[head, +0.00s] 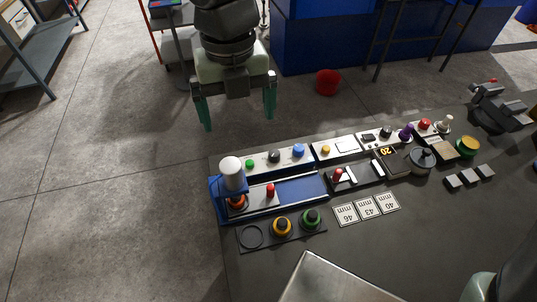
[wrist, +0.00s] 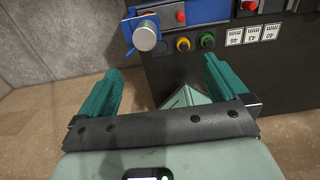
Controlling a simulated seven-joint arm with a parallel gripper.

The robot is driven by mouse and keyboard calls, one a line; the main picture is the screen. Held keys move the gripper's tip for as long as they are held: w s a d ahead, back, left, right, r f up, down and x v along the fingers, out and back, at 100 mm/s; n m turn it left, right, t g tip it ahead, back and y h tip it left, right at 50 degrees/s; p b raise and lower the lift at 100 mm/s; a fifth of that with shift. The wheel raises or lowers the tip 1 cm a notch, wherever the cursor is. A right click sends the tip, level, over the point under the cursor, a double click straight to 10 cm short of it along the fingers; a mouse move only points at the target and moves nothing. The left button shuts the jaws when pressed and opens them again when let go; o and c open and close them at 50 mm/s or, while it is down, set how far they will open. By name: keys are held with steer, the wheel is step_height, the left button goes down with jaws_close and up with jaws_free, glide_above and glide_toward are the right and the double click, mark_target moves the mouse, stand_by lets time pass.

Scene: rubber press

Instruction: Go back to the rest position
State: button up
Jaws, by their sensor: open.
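My gripper (head: 238,112) hangs past the far edge of the dark table in the head view, over the grey floor. Its two green fingers are wide apart with nothing between them. In the wrist view my gripper (wrist: 168,90) shows its open fingers, with the table's side beyond. The blue press unit (head: 290,190) with a white cylinder (head: 231,172) stands on the table, nearer than my gripper and apart from it. The white cylinder also shows in the wrist view (wrist: 146,36).
Yellow (head: 282,226) and green (head: 312,218) knobbed pieces sit in a dark holder. Number cards (head: 367,207), a digital display (head: 386,152) and small grey blocks (head: 470,176) lie to the right. A red round object (head: 327,82) is on the floor. Open floor lies left.

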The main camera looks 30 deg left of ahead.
step_height(320, 180, down, 7)
steer(key=shift+f, duration=0.2)
stand_by(0.9)
step_height(320, 180, up, 10)
stand_by(0.5)
steer(key=w+a+r+m, duration=0.1)
steer(key=w+a+m, duration=0.25)
steer(key=m, duration=0.55)
steer(key=w+a+r+m, duration=0.1)
steer(key=w+a+m, duration=0.1)
steer(key=w+m, duration=0.5)
step_height(320, 180, down, 10)
steer(key=s+m, duration=0.1)
steer(key=m, duration=0.1)
steer(key=shift+s, duration=0.25)
